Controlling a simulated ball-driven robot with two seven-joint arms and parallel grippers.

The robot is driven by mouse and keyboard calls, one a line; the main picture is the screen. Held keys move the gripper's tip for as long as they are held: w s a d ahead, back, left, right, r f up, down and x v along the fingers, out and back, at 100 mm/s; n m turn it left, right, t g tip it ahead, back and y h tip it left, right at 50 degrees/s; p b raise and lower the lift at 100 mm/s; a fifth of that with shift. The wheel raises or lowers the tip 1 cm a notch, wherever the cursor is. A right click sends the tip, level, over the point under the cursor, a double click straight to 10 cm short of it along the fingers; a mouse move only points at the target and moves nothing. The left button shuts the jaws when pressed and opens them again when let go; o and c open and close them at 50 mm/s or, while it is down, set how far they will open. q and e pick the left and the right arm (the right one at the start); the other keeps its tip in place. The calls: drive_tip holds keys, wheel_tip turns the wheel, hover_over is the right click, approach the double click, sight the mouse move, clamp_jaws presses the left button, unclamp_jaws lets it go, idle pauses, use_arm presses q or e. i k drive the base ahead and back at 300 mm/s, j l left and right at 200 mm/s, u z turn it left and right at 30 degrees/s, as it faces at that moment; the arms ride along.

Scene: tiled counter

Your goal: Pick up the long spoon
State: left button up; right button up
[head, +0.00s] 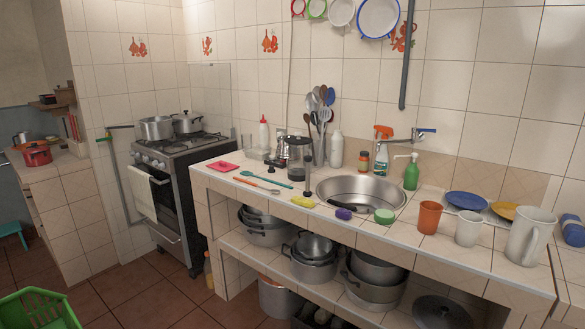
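Two long thin utensils lie on the left part of the tiled counter (215,174). One is a teal utensil (268,180) with a wider end at the left, which looks like a long spoon. The other is a slimmer utensil (256,186) with an orange-red end, lying in front of it and nearly parallel. Several spoons and other utensils (318,98) stand upright in a holder at the back. I cannot tell which one the task calls the long spoon. Neither of my grippers is in view.
A pink item (222,167) lies left of the utensils, and a yellow sponge (303,201) to their right. A coffee press (297,158) stands behind them, beside the sink (362,190). Cups, a pitcher (530,237) and plates fill the right side. The stove (180,165) stands left.

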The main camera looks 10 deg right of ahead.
sight(275, 191)
drive_tip(key=i+j+z, duration=0.15)
drive_tip(key=z, duration=0.35)
drive_tip(key=i+j+z, duration=0.25)
drive_tip(key=z, duration=0.2)
drive_tip(key=i, duration=0.05)
